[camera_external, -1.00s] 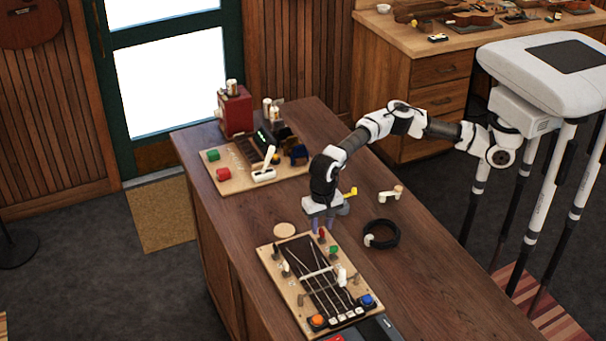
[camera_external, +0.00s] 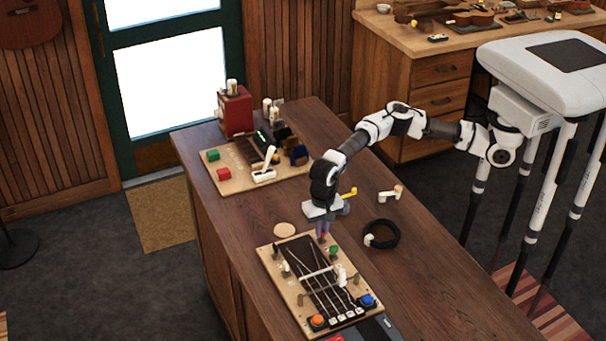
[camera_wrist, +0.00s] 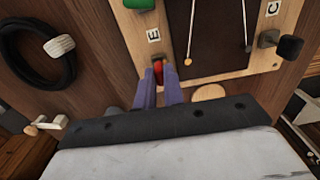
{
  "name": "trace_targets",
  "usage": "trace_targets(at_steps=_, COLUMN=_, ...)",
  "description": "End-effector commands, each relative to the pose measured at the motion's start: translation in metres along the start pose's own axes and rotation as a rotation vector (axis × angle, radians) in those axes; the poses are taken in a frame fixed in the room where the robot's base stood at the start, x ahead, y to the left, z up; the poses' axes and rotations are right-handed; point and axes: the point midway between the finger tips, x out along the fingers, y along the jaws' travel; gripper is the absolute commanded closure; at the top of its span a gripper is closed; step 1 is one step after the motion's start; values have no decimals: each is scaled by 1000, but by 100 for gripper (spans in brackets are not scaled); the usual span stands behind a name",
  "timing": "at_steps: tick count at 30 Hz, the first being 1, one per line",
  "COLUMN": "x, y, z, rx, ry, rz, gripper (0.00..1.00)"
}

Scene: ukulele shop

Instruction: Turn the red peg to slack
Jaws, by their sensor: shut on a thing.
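The red peg (camera_wrist: 158,72) is at the edge of the wooden string board (camera_wrist: 205,72), next to the letter E. My gripper (camera_wrist: 158,80) has its two purple fingers close together on either side of the peg, shut on it. In the external view my gripper (camera_external: 322,232) points down at the board's far edge, and the fingers mostly hide the peg. Which way the peg is turned cannot be made out. A green peg (camera_external: 334,250) stands nearby on the same board, with a black peg (camera_wrist: 289,46) across from it in the wrist view.
A black cable coil (camera_external: 382,234) lies right of the board. A round wooden disc (camera_external: 285,230) lies left of my gripper. A second board (camera_external: 240,180) with blocks and a white lever stands farther back. Bare tabletop (camera_external: 430,270) lies to the right.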

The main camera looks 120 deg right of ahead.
Motion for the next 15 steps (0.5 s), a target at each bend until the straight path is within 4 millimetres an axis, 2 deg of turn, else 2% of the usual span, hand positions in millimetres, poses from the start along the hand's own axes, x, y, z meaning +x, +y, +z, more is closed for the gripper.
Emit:
trace_targets(at_steps=8, x=0, y=0, z=0, rx=103, ry=0, rz=-1, gripper=100)
trace_targets(at_steps=15, x=1, y=0, z=0, rx=298, ry=0, rz=-2, gripper=100)
